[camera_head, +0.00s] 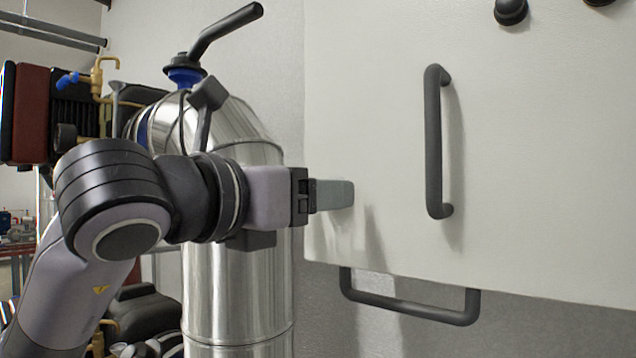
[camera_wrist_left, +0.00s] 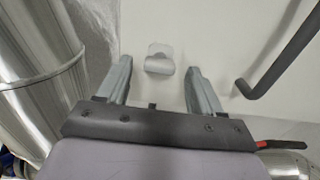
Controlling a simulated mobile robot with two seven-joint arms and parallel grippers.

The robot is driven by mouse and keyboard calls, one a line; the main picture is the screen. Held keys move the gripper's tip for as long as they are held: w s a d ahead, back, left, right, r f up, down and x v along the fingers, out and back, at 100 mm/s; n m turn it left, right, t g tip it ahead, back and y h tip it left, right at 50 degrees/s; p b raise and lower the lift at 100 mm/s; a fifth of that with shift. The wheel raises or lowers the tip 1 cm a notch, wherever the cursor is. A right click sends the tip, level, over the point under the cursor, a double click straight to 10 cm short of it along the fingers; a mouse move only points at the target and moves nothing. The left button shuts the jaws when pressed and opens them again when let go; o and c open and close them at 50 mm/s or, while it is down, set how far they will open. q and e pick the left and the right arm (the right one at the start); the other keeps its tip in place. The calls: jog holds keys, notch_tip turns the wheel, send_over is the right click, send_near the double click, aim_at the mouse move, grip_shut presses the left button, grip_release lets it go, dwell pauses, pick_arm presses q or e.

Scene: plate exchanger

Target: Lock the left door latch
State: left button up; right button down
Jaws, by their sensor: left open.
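The left door latch (camera_wrist_left: 158,60) is a small pale grey piece on the white door (camera_wrist_left: 190,25). In the left wrist view it sits between and just beyond my left gripper's two fingertips (camera_wrist_left: 160,68). The fingers are apart, with clear space on both sides of the latch, and I see no contact. In the head view my left gripper (camera_head: 335,194) reaches from the left to the lower left part of the door (camera_head: 380,130). Its fingers hide the latch there. My right gripper is in neither view.
A dark vertical handle (camera_head: 434,140) stands out from the door to the right of my gripper. Another dark handle (camera_head: 410,309) hangs below the door's bottom edge. A shiny metal pipe (camera_head: 240,290) with a dark-levered valve (camera_head: 222,35) is close behind my left arm.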

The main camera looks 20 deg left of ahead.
pick_arm(q)
jog(key=shift+x, duration=0.9)
jog(key=c, duration=1.1)
jog(key=shift+o, duration=0.2)
